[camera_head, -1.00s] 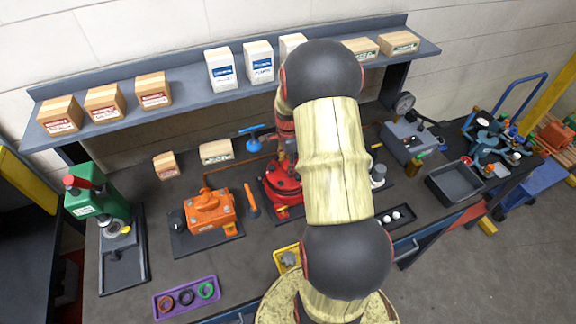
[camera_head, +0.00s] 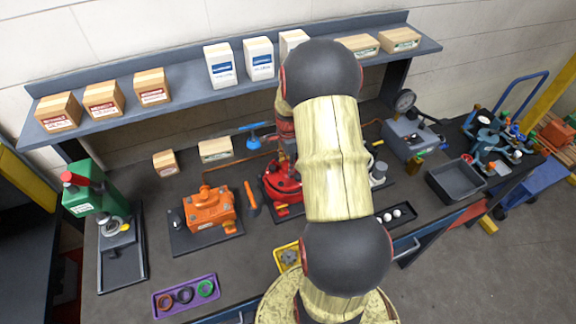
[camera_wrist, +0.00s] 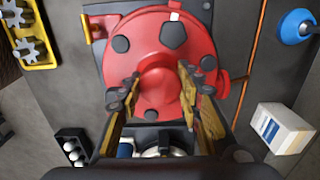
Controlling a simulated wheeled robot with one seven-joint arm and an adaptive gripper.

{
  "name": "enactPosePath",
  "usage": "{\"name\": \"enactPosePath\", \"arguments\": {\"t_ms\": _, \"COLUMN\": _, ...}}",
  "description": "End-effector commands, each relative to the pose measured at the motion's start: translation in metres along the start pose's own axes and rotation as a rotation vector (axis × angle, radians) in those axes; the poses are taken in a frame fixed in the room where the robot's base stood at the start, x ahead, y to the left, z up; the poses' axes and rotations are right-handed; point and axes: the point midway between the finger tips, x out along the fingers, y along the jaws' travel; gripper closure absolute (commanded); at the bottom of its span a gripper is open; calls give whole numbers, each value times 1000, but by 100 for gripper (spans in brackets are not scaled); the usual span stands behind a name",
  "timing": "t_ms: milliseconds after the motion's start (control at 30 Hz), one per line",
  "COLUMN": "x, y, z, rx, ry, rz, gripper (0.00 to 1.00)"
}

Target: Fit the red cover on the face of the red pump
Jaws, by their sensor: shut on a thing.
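The red pump (camera_head: 283,192) stands on a dark base plate mid-bench in the head view, partly hidden behind my arm. In the wrist view a round red face with several dark round spots and one dark five-sided spot fills the centre. The red cover (camera_wrist: 157,72) appears there with a raised middle boss, and my gripper (camera_wrist: 158,84) has a finger on each side of that boss, shut on it. Red on red makes the cover's edge hard to separate from the pump; I cannot tell whether it is seated. My gripper is hidden in the head view.
An orange pump (camera_head: 208,208) stands left of the red one. A yellow tray (camera_head: 287,257) with grey gears is in front, a purple tray (camera_head: 186,296) with rings at front left. A blue funnel-like item (camera_wrist: 296,27) and a white-blue box (camera_wrist: 281,128) are nearby.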

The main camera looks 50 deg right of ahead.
Motion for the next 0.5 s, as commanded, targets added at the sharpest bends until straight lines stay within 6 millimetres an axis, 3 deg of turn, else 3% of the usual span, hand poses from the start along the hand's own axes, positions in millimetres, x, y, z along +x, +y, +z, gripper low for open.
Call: {"name": "enactPosePath", "arguments": {"t_ms": 500, "x": 9, "y": -2, "z": 0, "rx": 0, "ry": 1, "rz": -4, "gripper": 100}}
